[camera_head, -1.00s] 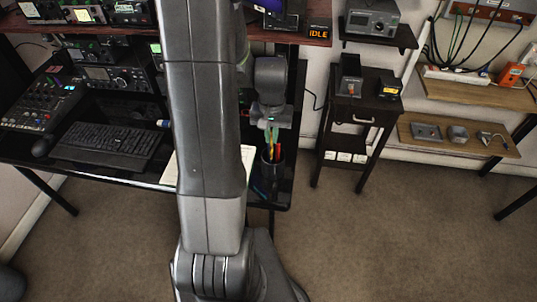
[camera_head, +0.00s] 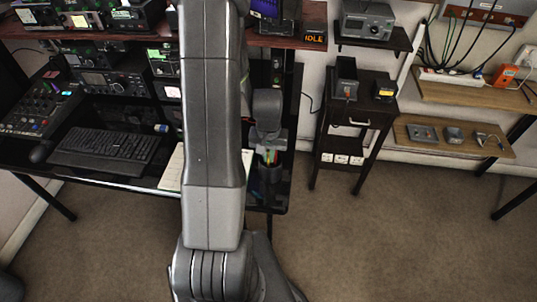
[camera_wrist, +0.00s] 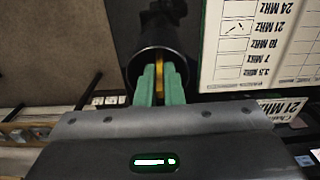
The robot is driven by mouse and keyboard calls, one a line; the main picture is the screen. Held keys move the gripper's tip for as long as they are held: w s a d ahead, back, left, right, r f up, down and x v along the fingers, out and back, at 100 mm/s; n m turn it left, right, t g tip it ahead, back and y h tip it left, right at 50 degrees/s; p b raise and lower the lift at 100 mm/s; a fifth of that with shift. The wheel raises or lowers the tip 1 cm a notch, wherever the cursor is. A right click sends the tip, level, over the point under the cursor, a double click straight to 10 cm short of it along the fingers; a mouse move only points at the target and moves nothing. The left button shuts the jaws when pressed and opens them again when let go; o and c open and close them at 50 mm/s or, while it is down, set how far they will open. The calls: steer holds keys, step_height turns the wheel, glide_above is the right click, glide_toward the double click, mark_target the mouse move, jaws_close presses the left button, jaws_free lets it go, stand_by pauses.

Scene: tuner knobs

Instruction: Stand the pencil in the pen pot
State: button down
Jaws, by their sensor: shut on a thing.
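The pen pot is a dark round cup on the right end of the desk in the head view (camera_head: 270,186). In the wrist view its round mouth (camera_wrist: 132,68) opens just beyond my fingertips. My gripper (camera_head: 268,156) is directly above the pot, pointing down. In the wrist view its green fingers (camera_wrist: 159,83) are shut on the yellow pencil (camera_wrist: 160,72), and their tips overlap the pot's mouth. The pencil's lower end is hidden in the dark pot. A little red and green shows at the pot's mouth in the head view, too small to tell apart.
A white printed chart (camera_wrist: 260,45) lies beside the pot. A keyboard (camera_head: 105,150) and radio gear (camera_head: 110,82) stand on the desk to the left. A small dark side table (camera_head: 352,120) stands to the right, with bare carpet between.

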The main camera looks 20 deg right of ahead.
steer(key=shift+f, duration=0.25)
steer(key=c, duration=1.5)
jaws_free()
steer(key=shift+r, duration=0.1)
steer(key=shift+c, duration=0.2)
step_height(320, 180, up, 12)
steer(key=shift+r+b, duration=0.15)
steer(key=shift+b, duration=0.15)
step_height(320, 180, down, 12)
steer(key=shift+f, duration=0.2)
steer(key=shift+r+p, duration=0.2)
steer(key=shift+p, duration=0.2)
